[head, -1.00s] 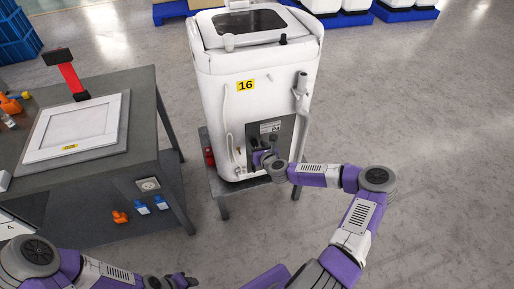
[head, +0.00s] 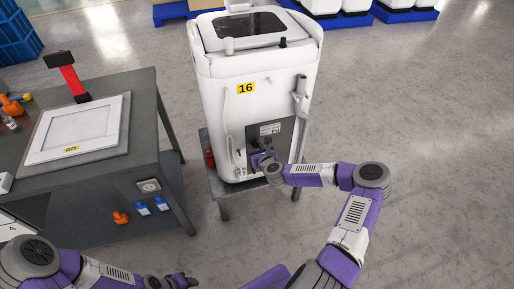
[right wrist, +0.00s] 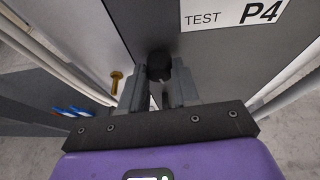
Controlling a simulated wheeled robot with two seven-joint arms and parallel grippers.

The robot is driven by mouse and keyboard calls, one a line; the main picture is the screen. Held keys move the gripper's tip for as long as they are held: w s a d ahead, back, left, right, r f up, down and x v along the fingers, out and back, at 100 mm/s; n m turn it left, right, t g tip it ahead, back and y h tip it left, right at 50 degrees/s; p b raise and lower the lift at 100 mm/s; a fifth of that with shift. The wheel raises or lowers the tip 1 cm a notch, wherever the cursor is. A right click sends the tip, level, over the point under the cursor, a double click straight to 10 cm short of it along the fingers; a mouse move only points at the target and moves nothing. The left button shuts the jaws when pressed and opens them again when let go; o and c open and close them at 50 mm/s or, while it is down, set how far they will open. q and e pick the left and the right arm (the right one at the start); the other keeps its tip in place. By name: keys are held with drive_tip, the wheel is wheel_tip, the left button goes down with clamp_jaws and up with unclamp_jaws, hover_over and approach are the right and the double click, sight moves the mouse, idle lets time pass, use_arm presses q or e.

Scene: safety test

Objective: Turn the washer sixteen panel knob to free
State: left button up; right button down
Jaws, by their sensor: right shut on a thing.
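The white washer (head: 262,95) with the yellow 16 label (head: 246,88) stands upright on a grey stand. Its dark grey panel (head: 286,131) is low on the side facing me. My right gripper (head: 258,158) is at this panel and hides most of the knob in the head view. In the right wrist view, the black knob (right wrist: 158,66) sits between the fingertips of my right gripper (right wrist: 158,84), which is shut on it. A white TEST P4 label (right wrist: 232,14) is beside it. The knob's pointer is not readable. My left gripper (head: 178,281) is low in the head view, away from the washer.
A grey workbench (head: 95,190) stands at the left with a white framed panel (head: 80,130) on top. A hose (head: 301,110) runs down the washer's right side. A brass bolt-like part (right wrist: 116,82) is near the gripper. Floor at the right is clear.

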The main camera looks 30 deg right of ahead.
drive_tip(key=shift+w+a+r+n+h+p, duration=0.15)
drive_tip(key=shift+n+h+p, duration=0.15)
drive_tip(key=shift+n, duration=0.2)
drive_tip(key=shift+s+a+n+h+p, duration=0.1)
drive_tip(key=shift+n+h+p, duration=0.2)
drive_tip(key=shift+n, duration=0.2)
drive_tip(key=shift+n+h, duration=0.5)
drive_tip(key=shift+n, duration=0.1)
drive_tip(key=shift+w+a+f+n+h+b, duration=0.15)
drive_tip(key=shift+n+h+b, duration=0.35)
drive_tip(key=shift+n+h, duration=0.6)
drive_tip(key=shift+s+f+n+h+b, duration=0.15)
drive_tip(key=shift+n+h+b, duration=0.45)
drive_tip(key=shift+n, duration=0.95)
drive_tip(key=shift+w+a+f+n+h+b, duration=0.15)
drive_tip(key=shift+n+h+b, duration=0.25)
drive_tip(key=shift+n+h, duration=0.75)
drive_tip(key=shift+n+y, duration=0.25)
drive_tip(key=shift+n, duration=0.15)
drive_tip(key=c, duration=0.8)
unclamp_jaws()
drive_tip(key=shift+d, duration=0.1)
